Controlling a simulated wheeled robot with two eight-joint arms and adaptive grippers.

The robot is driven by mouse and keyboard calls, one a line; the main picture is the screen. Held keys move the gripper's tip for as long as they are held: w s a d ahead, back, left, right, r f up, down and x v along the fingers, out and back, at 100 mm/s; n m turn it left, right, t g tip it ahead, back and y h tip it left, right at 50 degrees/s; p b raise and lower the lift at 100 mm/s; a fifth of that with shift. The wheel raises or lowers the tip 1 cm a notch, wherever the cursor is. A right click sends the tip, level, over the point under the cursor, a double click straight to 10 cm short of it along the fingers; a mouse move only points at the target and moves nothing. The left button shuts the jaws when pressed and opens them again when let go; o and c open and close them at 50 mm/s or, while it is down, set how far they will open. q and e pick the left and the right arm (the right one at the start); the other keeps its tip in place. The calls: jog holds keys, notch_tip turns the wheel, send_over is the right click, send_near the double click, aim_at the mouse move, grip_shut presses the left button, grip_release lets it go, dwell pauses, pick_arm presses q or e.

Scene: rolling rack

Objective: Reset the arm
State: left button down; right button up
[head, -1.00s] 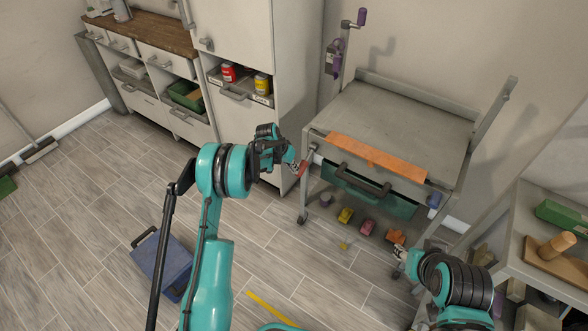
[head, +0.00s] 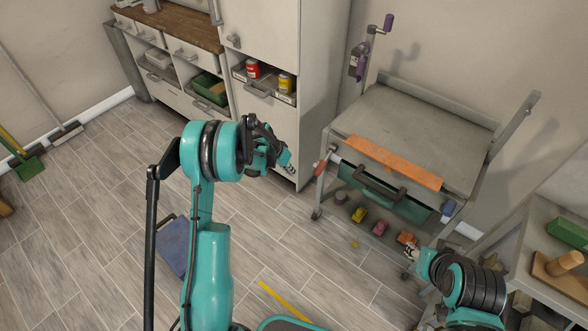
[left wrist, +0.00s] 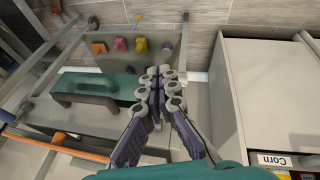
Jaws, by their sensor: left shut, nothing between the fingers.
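My left arm reaches up from the bottom of the head view. Its gripper (head: 287,160) is shut and empty, in the air left of the rolling rack (head: 425,130). In the left wrist view the fingers of this gripper (left wrist: 160,82) meet at their tips with nothing between them. The rack has a grey top, an orange front strip (head: 395,162) and a green drawer (head: 405,203) with a dark handle. My right gripper (head: 410,252) shows small at the lower right, near the rack's lower front; its jaws are too unclear to judge.
Several small coloured things, including a yellow one (head: 359,215), lie below the drawer. A tall white cabinet (head: 262,115) stands behind my left gripper. A blue box (head: 173,247) is on the floor, partly behind my left arm. A side table (head: 530,262) stands at the right.

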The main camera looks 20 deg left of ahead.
dwell(0.4)
pick_arm(q)
jog(key=s+d+r+n+t+y, duration=0.1)
jog(key=s+d+r, duration=0.1)
jog(key=s+r, duration=0.6)
jog(key=s+d+r+t+y, duration=0.15)
jog(key=s+r, duration=0.35)
jog(key=r, duration=0.7)
jog(key=s+d+r+n+t, duration=0.1)
jog(key=s+d+r, duration=0.1)
jog(key=s, duration=1.5)
jog(key=shift+s+d+r+y, duration=0.25)
jog(key=shift+r+y, duration=0.2)
jog(key=shift+r, duration=0.25)
